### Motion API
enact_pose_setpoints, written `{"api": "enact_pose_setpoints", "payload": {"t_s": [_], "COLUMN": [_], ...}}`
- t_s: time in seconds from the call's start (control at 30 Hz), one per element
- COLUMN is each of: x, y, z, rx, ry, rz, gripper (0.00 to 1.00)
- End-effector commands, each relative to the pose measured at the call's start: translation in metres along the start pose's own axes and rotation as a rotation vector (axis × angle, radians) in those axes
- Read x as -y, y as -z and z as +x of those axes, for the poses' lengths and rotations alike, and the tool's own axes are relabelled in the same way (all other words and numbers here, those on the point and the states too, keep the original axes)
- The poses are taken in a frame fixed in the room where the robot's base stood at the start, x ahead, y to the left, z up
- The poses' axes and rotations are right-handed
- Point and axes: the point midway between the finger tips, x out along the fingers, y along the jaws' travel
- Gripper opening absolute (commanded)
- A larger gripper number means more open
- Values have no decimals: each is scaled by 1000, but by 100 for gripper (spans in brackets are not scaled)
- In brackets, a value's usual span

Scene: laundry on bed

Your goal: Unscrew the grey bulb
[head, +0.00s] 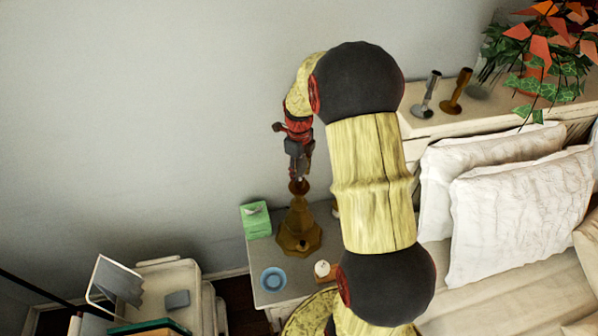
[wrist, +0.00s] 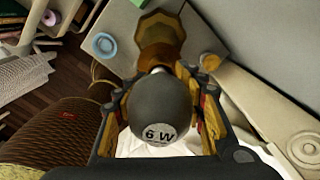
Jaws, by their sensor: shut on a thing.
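The grey bulb (wrist: 160,104), marked "6 W", sits between the fingers of my gripper (wrist: 164,92) in the wrist view. The fingers are shut on its sides. Beyond the bulb is the brown-gold lamp (wrist: 161,32), whose neck lines up with the bulb. The bulb's lower end meets the lamp's top, and the threads are hidden. In the head view the lamp (head: 298,228) stands upright on the bedside table (head: 262,254), with my gripper (head: 299,172) pointing down directly above it. The bulb is mostly hidden there.
A green box (head: 256,221), a blue round dish (head: 272,279) and a small white round object (head: 322,268) share the table with the lamp. The bed with white pillows (head: 519,215) is at right. The wall (head: 120,120) is close behind.

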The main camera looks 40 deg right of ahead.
Motion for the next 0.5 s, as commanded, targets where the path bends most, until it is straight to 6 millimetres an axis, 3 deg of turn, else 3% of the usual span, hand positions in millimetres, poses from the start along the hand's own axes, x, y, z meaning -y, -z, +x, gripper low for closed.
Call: {"api": "enact_pose_setpoints", "payload": {"t_s": [0.17,0.5], "x": [0,0], "y": [0,0], "z": [0,0], "rx": [-1,0], "ry": [-1,0], "rz": [-16,-293], "gripper": [13,13]}}
